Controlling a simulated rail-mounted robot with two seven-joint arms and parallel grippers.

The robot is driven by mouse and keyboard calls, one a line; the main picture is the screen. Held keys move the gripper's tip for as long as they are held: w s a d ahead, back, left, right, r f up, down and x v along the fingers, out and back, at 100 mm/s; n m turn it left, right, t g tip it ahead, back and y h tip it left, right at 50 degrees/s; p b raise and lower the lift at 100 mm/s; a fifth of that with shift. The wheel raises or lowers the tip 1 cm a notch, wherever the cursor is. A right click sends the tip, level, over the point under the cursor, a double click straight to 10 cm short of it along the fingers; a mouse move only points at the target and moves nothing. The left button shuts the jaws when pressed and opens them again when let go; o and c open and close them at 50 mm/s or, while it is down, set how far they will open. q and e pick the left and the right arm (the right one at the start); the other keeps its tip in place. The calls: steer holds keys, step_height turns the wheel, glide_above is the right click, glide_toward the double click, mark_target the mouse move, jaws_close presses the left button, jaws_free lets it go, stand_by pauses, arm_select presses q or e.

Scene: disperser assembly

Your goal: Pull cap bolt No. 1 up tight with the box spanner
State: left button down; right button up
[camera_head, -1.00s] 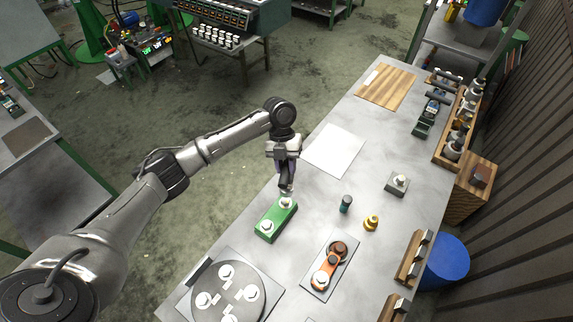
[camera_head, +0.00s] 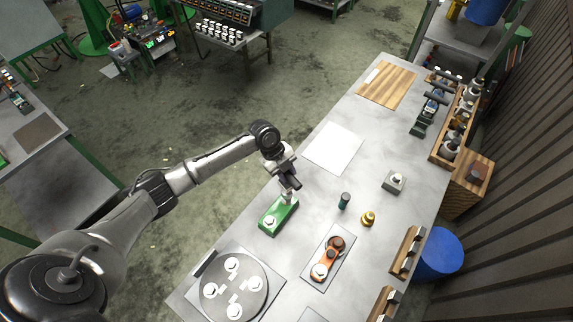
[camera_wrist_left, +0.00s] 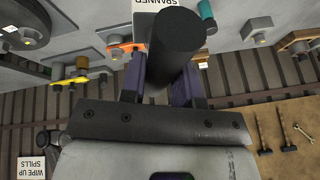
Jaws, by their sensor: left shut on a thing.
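My left gripper (camera_head: 289,184) is shut on a dark round bar, apparently the box spanner (camera_wrist_left: 175,50), whose shaft sits between the fingers in the left wrist view. In the head view the gripper is over the far end of a green block (camera_head: 268,228). The spanner's lower end is small there, and I cannot tell whether it sits on the block's far fitting. A pale bolt head (camera_head: 270,221) shows at the block's near end. A round plate (camera_head: 250,297) with several pale bolt heads lies nearer. I cannot tell which bolt is No. 1. My right gripper is not in view.
A white sheet (camera_head: 333,147) lies beyond the gripper. Wooden racks (camera_head: 407,252) line the right edge.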

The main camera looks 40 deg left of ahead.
arm_select(q)
steer(key=n+t+y+p, duration=0.1)
steer(key=n+p, duration=0.2)
steer(key=n+t+y+p, duration=0.1)
steer(key=n+p, duration=0.3)
steer(key=n+t+p, duration=0.1)
steer(key=n+p, duration=0.2)
steer(key=shift+s+d+y+p, duration=0.1)
steer(key=shift+d+y+p, duration=0.1)
steer(key=shift+y+p, duration=0.2)
steer(key=shift+f+n+t+y+p, duration=0.2)
steer(key=shift+n+p, duration=0.2)
steer(key=shift+n, duration=0.2)
steer(key=shift+f+n+t+y+p, duration=0.1)
steer(key=shift+n+y+p, duration=0.1)
steer(key=shift+n+p, duration=0.3)
steer(key=shift+f+n, duration=0.1)
steer(key=shift+n, duration=0.5)
